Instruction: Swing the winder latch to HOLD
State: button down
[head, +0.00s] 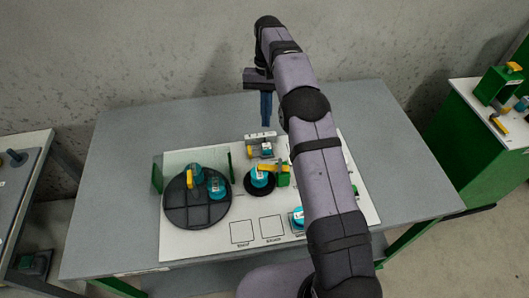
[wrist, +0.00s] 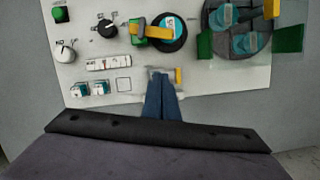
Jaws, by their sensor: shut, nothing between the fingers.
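A yellow lever (head: 271,168) on a green block (head: 284,177) stands beside a small black disc (head: 258,186) that carries a teal spool (head: 260,177). The yellow lever also shows in the wrist view (wrist: 137,27), reaching from its block toward the disc's edge; I cannot tell whether it touches the spool. I take it for the winder latch, but no HOLD mark is readable. My gripper (head: 266,122) is shut and empty, above the back edge of the white board. In the wrist view, its blue fingers (wrist: 160,78) point at a small fixture, apart from the lever.
A large black turntable (head: 183,212) holds teal spools at the left, between green plates. A small fixture with a yellow tab (wrist: 179,76) stands at the board's back. Black (wrist: 106,29) and white knobs (wrist: 66,54) sit beyond the lever. The grey table (head: 115,190) is clear leftward.

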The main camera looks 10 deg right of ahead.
aim_at(262, 165)
jog(key=shift+f, duration=0.1)
jog(key=shift+s+a+f+p, duration=0.25)
jog(key=shift+s+f+p, duration=0.65)
jog(key=shift+f, duration=0.7)
jog(key=shift+s+a+f+p, duration=0.3)
jog(key=shift+s+f+p, duration=0.15)
jog(key=shift+s+f, duration=0.9)
jog(key=shift+s+a+f+p, duration=0.25)
jog(key=shift+s+f+p, duration=0.55)
jog(key=shift+f, duration=1)
jog(key=shift+s, duration=0.1)
jog(key=n, duration=0.1)
jog(key=s+a+n, duration=0.1)
jog(key=n, duration=0.1)
jog(key=shift+s+a+h, duration=0.1)
jog(key=shift+h, duration=0.2)
